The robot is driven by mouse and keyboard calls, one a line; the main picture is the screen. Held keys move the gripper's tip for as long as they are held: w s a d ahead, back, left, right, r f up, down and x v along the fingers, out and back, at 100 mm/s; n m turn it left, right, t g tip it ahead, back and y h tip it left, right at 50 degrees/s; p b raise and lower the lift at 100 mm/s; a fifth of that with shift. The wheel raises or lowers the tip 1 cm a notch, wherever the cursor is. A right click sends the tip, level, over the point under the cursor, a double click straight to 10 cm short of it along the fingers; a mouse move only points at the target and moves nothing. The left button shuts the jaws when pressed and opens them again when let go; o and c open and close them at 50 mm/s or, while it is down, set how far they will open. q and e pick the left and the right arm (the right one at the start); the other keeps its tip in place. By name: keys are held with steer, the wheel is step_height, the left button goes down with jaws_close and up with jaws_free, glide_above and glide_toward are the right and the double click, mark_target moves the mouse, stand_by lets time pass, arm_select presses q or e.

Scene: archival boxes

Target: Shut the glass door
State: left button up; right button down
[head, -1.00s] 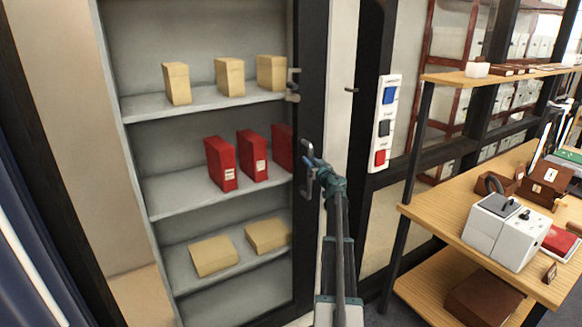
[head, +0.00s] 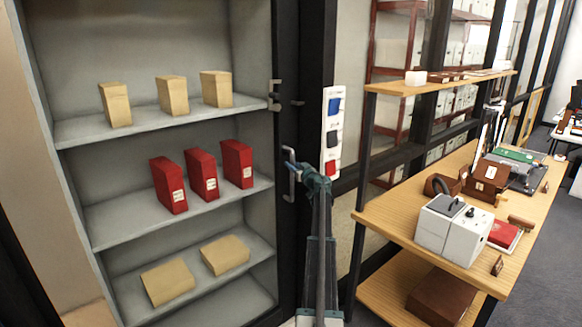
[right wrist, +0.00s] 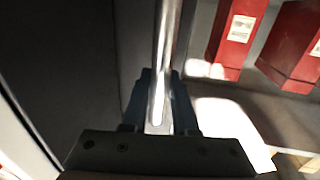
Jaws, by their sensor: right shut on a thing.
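The glass door has a dark upright edge frame (head: 286,50) in the head view. Shelves show clearly to the left of this frame. A metal pull handle (head: 290,176) stands on the frame. My right gripper (head: 295,168) is shut on this handle. In the right wrist view the gripper (right wrist: 160,110) has its fingers on both sides of the bright handle bar (right wrist: 165,50). A metal latch (head: 274,95) sits higher on the door edge, close beside a small pin (head: 297,103) on the dark post. I cannot tell whether the door fully meets the post. My left gripper is not in view.
The cabinet shelves hold tan boxes (head: 172,95) and red boxes (head: 202,174). A control panel (head: 332,132) with coloured switches is right of the post. A wooden bench (head: 400,225) with a white device (head: 452,230) stands further right. Grey floor shows at far right.

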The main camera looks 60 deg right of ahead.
steer(key=shift+d, duration=0.25)
steer(key=c, duration=0.7)
jaws_free()
steer(key=shift+d, duration=0.1)
steer(key=v, duration=1.4)
steer(key=shift+w, duration=0.1)
